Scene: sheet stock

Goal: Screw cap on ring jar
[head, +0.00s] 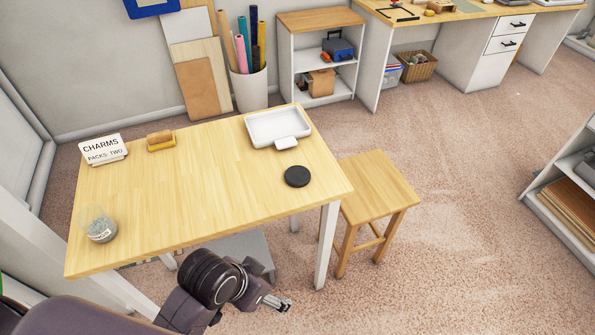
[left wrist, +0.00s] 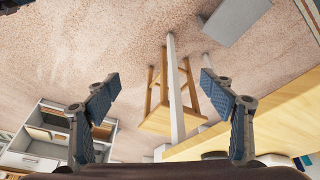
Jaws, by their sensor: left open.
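A clear jar (head: 99,226) with a white label stands at the near left corner of the wooden table (head: 200,195); small contents show inside, and its top looks uncovered. A black round cap (head: 297,176) lies flat on the table near the right edge, well apart from the jar. My left gripper (head: 278,303) is open and empty, beyond the table's near edge and apart from both cap and jar. Its two spread fingers also show in the left wrist view (left wrist: 160,105), with nothing between them. My right gripper is not in view.
A white tray (head: 272,126) sits at the table's far right. A yellow-brown block (head: 160,141) and a "CHARMS" sign (head: 103,149) stand at the far left. The table's middle is clear.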

